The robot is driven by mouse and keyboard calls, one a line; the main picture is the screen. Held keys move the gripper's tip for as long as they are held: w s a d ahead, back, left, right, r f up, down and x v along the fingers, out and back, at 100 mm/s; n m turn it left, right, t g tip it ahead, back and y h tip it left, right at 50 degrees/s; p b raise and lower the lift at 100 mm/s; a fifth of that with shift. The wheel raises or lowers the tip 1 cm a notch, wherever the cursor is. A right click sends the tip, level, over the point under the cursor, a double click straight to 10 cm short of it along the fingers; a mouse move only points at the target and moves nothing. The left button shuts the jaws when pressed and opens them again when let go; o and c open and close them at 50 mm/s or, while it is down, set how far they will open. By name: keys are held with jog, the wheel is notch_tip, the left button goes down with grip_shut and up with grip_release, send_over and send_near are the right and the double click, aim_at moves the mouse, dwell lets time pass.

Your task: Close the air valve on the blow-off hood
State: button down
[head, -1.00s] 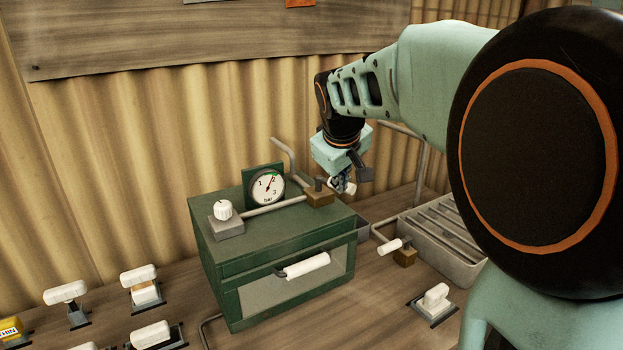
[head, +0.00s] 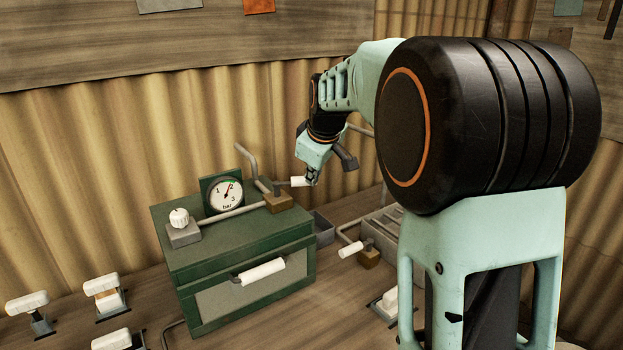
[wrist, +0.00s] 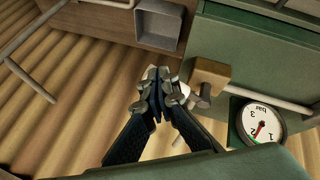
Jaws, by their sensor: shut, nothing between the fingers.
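The blow-off hood (head: 240,245) is a dark green box with a clear front window, standing on the bench. The air valve's brass block (head: 279,203) sits on its top right. The valve's white lever (head: 299,182) points right from the block toward my gripper (head: 312,180). My gripper is shut and empty, at the lever's outer end; I cannot tell whether it touches. In the wrist view the closed fingertips (wrist: 155,82) are beside the brass block (wrist: 211,75), and they hide most of the lever. A small white part (wrist: 185,92) shows behind them.
A round bar gauge (head: 225,195) and a white knob (head: 179,218) sit on the hood. A second brass valve (head: 368,258) with a white lever is on the bench at right, near a slatted grey tray. Several white-handled switches (head: 103,285) stand at left.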

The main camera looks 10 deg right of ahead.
jog(key=shift+w+d+f+p, duration=0.1)
jog(key=shift+w+d+p, duration=0.15)
jog(key=shift+w, duration=0.6)
jog(key=shift+w+d+p, duration=0.1)
jog(key=shift+w+p, duration=0.15)
jog(key=shift+w, duration=0.6)
